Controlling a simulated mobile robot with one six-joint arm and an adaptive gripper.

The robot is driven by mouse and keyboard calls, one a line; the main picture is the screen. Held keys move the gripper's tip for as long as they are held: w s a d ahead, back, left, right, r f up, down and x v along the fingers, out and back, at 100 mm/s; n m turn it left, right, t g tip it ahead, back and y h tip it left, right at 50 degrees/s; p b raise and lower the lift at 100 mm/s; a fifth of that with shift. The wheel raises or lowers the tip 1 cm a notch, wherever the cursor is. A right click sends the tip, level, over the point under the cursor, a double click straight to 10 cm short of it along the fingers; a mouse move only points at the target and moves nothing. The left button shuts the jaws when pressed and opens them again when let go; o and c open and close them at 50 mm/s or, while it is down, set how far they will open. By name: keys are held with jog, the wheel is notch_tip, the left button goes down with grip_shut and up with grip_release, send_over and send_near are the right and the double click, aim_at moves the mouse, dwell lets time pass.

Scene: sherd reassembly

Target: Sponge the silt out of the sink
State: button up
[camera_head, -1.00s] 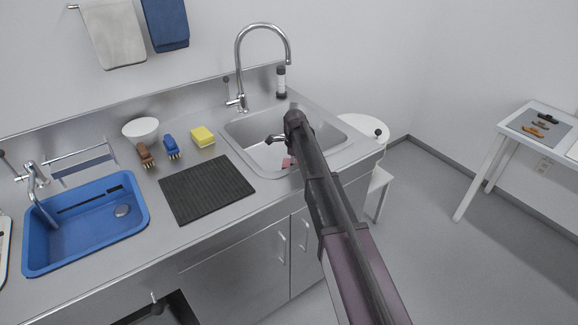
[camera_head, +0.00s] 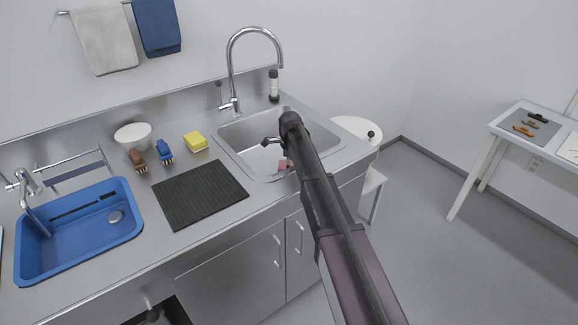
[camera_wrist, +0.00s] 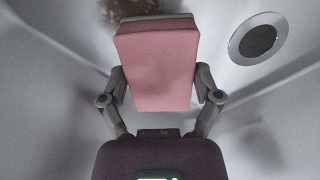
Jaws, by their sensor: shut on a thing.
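The steel sink (camera_head: 238,131) is at the right end of the counter in the head view. A pink sponge (camera_wrist: 158,68) with a pale layer at its far edge is held between the fingers of my gripper (camera_wrist: 160,88) in the wrist view. A bit of the sponge also shows in the head view (camera_head: 283,165), low in the sink, mostly hidden by my arm. A brown patch of silt (camera_wrist: 118,8) lies at the top of the wrist view, just beyond the sponge. The round drain (camera_wrist: 257,39) is to the right of the sponge.
A tall faucet (camera_head: 231,70) stands behind the sink. A yellow sponge (camera_head: 195,141), blue brush (camera_head: 164,151), brown brush (camera_head: 138,160) and white bowl (camera_head: 133,136) are left of it. A black ribbed mat (camera_head: 199,194) and blue basin (camera_head: 80,256) lie further left.

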aim_at(280, 169)
jog(key=shift+s+a+r, duration=0.1)
jog(key=shift+s+a, duration=0.45)
jog(key=shift+a, duration=0.25)
jog(key=shift+s+a+r, duration=0.1)
jog(key=shift+s+a, duration=0.4)
jog(key=shift+a, duration=0.25)
jog(key=shift+a, duration=0.1)
jog(key=shift+s+a, duration=0.55)
jog(key=shift+a, duration=0.2)
jog(key=shift+s+a, duration=0.5)
jog(key=shift+a, duration=0.2)
